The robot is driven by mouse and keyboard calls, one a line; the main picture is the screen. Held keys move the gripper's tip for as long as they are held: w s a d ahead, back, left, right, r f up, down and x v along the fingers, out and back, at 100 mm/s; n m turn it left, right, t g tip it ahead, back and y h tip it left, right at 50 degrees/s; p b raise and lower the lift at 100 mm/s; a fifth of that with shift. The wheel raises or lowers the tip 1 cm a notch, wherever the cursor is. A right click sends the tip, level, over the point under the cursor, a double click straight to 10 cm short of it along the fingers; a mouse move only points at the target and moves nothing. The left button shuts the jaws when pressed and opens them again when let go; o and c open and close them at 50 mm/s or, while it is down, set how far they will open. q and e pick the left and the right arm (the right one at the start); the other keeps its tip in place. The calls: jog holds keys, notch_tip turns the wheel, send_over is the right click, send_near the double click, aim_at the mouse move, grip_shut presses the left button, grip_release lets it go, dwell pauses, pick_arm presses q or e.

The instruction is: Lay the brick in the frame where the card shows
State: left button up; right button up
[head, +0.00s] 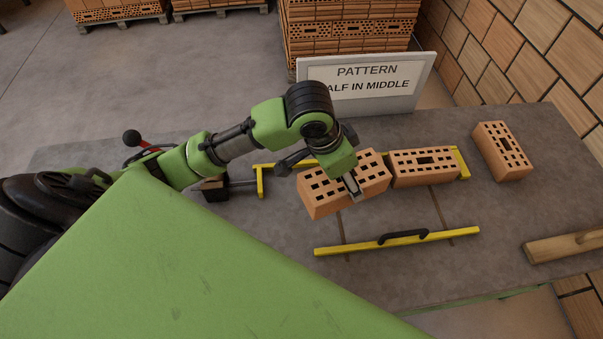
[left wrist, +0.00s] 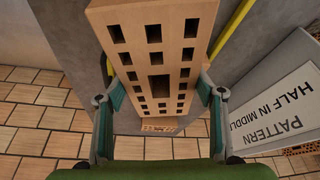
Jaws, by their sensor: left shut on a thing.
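My left gripper (head: 350,184) is shut on an orange perforated brick (head: 322,197), held across its narrow width. The held brick is at the left part of the yellow frame (head: 345,248), turned at an angle to its bars; I cannot tell its height above the table. In the left wrist view the brick (left wrist: 133,50) runs between the two fingers (left wrist: 160,97). Another perforated brick (head: 408,180) lies at the frame's back right. The white card (head: 368,85) behind reads "PATTERN", and "HALF IN MIDDLE" in the left wrist view. My right gripper is not in view.
A separate perforated brick (head: 503,152) lies right of the frame. A wooden tool (head: 562,247) with a handle lies at the table's right edge. The grey table (head: 505,210) is bare between them. Stacked bricks (head: 345,35) stand behind the card.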

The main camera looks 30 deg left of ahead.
aim_at(361, 175)
pick_arm(q)
jog(key=d+m, duration=0.1)
jog(key=w+d+r+m, duration=0.1)
jog(key=shift+w+d+m+h, duration=0.15)
jog(key=shift+w+m+h, duration=0.15)
jog(key=shift+h, duration=0.1)
jog(key=shift+d+m+g, duration=0.2)
jog(key=shift+m+g, duration=0.1)
jog(key=shift+w+a+f, duration=0.1)
jog(key=shift+w+a, duration=0.05)
jog(key=shift+a, duration=0.15)
jog(key=a+f+p, duration=0.1)
jog(key=a+f, duration=0.3)
jog(key=w+a+f+p, duration=0.1)
jog(key=a+f, duration=0.2)
jog(key=a, duration=0.1)
jog(key=w+a+f+p, duration=0.1)
jog(key=a+f, duration=0.3)
jog(key=a, duration=0.1)
jog(key=shift+f, duration=0.75)
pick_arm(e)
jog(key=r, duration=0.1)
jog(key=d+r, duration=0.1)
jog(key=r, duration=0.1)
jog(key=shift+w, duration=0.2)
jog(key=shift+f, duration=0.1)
